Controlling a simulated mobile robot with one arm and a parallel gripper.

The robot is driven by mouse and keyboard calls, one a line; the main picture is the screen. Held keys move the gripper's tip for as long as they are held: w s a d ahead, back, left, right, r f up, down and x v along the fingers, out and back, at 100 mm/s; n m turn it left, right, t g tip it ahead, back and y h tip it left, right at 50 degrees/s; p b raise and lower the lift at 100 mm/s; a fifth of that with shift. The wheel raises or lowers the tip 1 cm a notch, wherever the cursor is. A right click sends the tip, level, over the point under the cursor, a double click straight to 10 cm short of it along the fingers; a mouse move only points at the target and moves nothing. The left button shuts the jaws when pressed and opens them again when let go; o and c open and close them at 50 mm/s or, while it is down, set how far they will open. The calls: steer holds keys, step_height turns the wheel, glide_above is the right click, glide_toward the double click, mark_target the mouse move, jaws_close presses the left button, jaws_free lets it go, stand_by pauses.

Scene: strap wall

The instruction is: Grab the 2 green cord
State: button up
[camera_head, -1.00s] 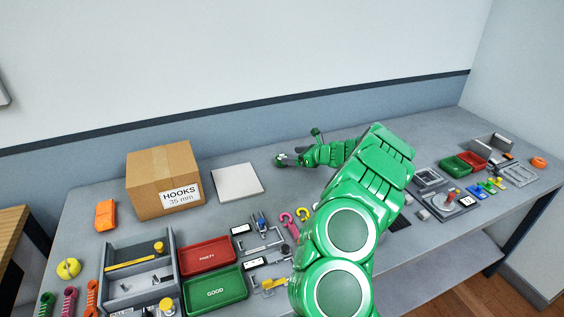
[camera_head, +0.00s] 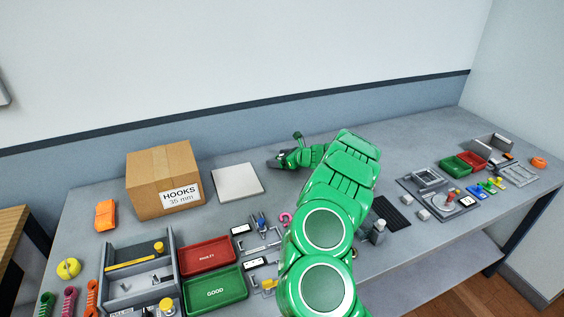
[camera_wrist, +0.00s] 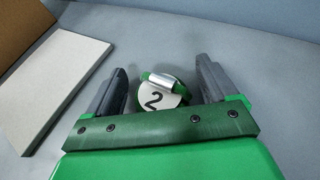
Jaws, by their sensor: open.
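The green cord (camera_wrist: 173,80) lies coiled on the grey table in the wrist view. It has a silver band and a round white tag marked 2 (camera_wrist: 155,99). My gripper (camera_wrist: 162,82) is open, with one dark finger on each side of the cord and a clear gap to each. The near part of the coil is partly hidden by my gripper's green body. In the head view my gripper (camera_head: 277,163) is low over the back of the table, right of the white plate, and I cannot make out the cord there.
A white plate (camera_head: 237,182) and a cardboard HOOKS box (camera_head: 150,180) stand left of my gripper. A red tray (camera_head: 207,256) and a green GOOD tray (camera_head: 215,290) lie in front. The table (camera_head: 395,140) behind and right of my arm is largely clear.

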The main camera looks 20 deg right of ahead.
mark_target(280, 155)
steer(key=c, duration=1.1)
steer(key=shift+r, duration=0.1)
steer(key=shift+r, duration=0.55)
step_height(280, 155, up, 2)
steer(key=shift+s+r, duration=0.1)
steer(key=shift+r, duration=0.05)
steer(key=shift+s+a+r, duration=0.6)
steer(key=shift+s+r, duration=1)
steer(key=shift+s, duration=0.65)
steer(key=shift+s+a+r, duration=0.55)
steer(key=shift+s+r, duration=1)
steer(key=shift+s, duration=0.65)
steer(key=shift+s+a+r, duration=0.6)
steer(key=shift+s+r, duration=1)
steer(key=shift+s, duration=0.65)
